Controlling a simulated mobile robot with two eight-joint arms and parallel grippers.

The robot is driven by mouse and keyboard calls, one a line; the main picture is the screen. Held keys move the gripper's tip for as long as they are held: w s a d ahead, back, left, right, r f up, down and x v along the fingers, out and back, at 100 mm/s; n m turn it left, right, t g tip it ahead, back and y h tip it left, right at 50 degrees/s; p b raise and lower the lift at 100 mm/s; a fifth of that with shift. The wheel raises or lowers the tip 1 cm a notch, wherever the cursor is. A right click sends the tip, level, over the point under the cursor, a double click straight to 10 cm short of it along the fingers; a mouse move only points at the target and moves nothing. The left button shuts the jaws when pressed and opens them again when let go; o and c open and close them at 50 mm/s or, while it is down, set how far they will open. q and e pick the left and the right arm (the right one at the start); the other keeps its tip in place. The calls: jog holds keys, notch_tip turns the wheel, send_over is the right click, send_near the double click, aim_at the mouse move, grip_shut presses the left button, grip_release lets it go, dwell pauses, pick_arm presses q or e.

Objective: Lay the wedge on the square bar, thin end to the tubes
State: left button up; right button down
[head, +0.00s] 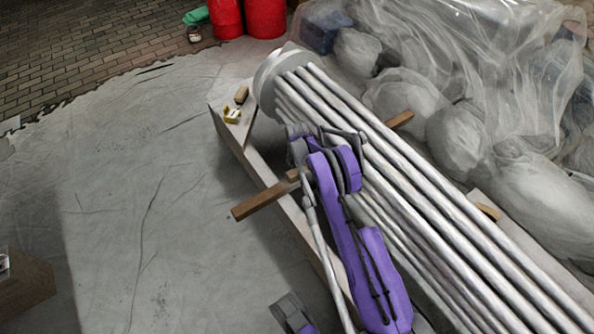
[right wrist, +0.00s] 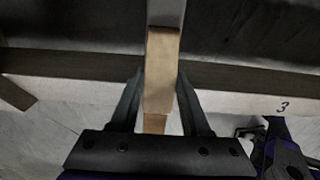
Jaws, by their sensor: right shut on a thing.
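The square bar (head: 258,203) is a brown wooden bar lying across the long pale beam, under the tubes (head: 385,165). Its far end shows beyond the bundle. My right gripper (head: 297,178) is low over the bar at the near side of the tubes. In the right wrist view, its two dark fingers (right wrist: 160,85) are shut on the wedge (right wrist: 163,65), a light wooden piece pointing toward a grey tube. Wood, apparently the bar, shows below the wedge (right wrist: 155,124); I cannot tell if they touch.
Sheet-covered lumps (head: 460,140) crowd the right side. Red drums (head: 264,17) stand at the back. The sheeted floor (head: 130,215) at left is mostly clear; a wooden box (head: 28,280) stands lower left.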

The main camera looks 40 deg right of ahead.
jog(key=shift+c, duration=1.5)
grip_release()
jog(key=shift+r, duration=0.1)
